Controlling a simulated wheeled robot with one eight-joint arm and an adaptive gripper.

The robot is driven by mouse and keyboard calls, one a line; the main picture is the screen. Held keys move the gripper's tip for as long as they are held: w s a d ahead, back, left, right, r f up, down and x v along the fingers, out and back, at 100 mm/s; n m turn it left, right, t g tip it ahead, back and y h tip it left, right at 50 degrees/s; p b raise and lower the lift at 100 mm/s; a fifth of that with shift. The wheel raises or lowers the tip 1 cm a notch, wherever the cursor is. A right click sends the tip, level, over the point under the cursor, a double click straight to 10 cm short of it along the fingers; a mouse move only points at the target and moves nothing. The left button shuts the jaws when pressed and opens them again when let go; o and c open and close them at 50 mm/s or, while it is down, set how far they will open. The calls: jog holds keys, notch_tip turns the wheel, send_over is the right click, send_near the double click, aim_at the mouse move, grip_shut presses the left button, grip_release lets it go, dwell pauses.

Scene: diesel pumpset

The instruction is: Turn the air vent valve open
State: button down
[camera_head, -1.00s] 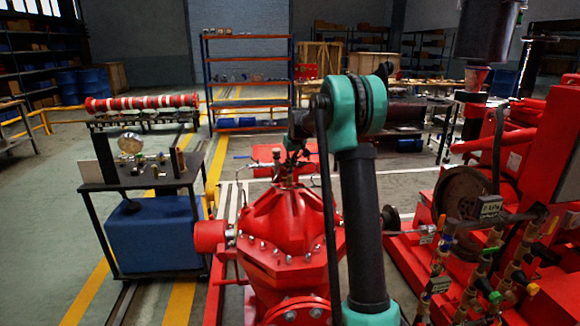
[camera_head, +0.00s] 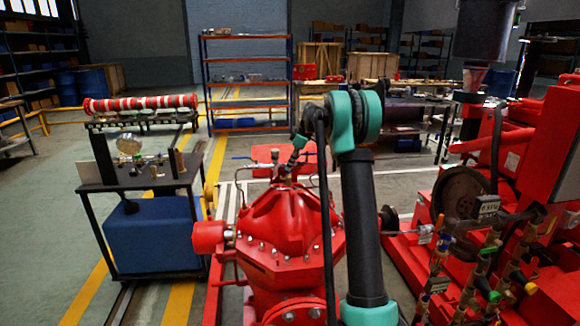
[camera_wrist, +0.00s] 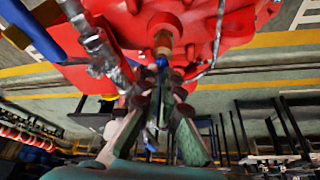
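The red pump casing (camera_head: 285,222) stands in the middle of the head view, with small fittings on its top. In the wrist view a brass fitting (camera_wrist: 162,42) with a small blue tip (camera_wrist: 161,62) comes off the red casing; it looks like the air vent valve. My gripper (camera_wrist: 160,82) points at it, its fingers apart on either side of the blue tip. I cannot tell whether they touch it. In the head view my gripper (camera_head: 287,170) is small, just above the casing top.
A metal pipe fitting (camera_wrist: 100,48) with a blue lever (camera_wrist: 30,32) lies close left of my gripper in the wrist view. A thin metal line runs close on the right. A gauge cart (camera_head: 150,235) stands left; red machinery (camera_head: 535,170) stands right.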

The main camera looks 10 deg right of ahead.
jog(key=shift+w+n+g, duration=0.15)
jog(key=shift+n+g, duration=0.45)
jog(key=shift+n, duration=1)
jog(key=c, duration=1.7)
grip_release()
jog(key=shift+d+r, duration=0.1)
jog(key=v, duration=1.2)
jog(key=shift+w+d, duration=0.1)
